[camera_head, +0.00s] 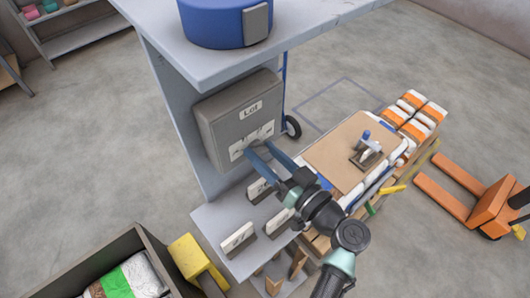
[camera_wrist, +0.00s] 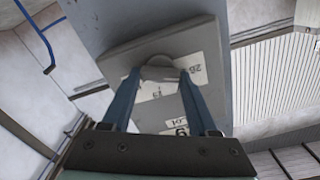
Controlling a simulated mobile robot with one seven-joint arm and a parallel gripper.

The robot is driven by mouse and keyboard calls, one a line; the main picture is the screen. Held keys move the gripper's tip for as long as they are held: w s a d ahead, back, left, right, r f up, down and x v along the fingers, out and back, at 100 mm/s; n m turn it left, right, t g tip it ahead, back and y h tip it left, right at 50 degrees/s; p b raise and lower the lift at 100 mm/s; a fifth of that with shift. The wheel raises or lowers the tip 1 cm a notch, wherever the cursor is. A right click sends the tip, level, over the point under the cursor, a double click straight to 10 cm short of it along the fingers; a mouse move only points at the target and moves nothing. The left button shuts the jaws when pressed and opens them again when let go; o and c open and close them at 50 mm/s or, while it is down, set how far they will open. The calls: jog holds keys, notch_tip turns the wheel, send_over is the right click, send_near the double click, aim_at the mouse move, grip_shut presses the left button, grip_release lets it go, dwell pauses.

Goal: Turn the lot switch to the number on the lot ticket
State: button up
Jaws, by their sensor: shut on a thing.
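The lot switch is a round grey knob (camera_wrist: 160,68) on a grey box (camera_head: 215,118) labelled "Lot", fixed to the upright panel. My gripper (camera_head: 259,147) reaches the lower front of this box. In the wrist view my gripper (camera_wrist: 158,78) has one blue finger on each side of the knob and is shut on it. White number labels (camera_wrist: 197,70) sit around the knob, partly covered by it and the fingers; I cannot read its setting.
White cards in stands (camera_head: 238,238) are on the grey lower shelf (camera_head: 212,222). A blue round container (camera_head: 225,22) is on the top shelf. A pallet stack with a brown board (camera_head: 330,145) and an orange pallet jack (camera_head: 490,208) stand at the right. A dark bin (camera_head: 75,275) is front left.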

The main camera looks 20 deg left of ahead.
jog(key=m+b, duration=0.1)
jog(key=m, duration=0.3)
jog(key=shift+w+f, duration=0.1)
jog(key=m, duration=0.4)
jog(key=shift+d+m, duration=0.1)
jog(key=shift+m, duration=0.3)
jog(key=m, duration=0.4)
jog(key=shift+m+p, duration=0.3)
jog(key=shift+p, duration=0.1)
jog(key=shift+f+m+p, duration=0.2)
jog(key=shift+m+p, duration=0.5)
jog(key=shift+m, duration=1.2)
jog(key=o, duration=1.4)
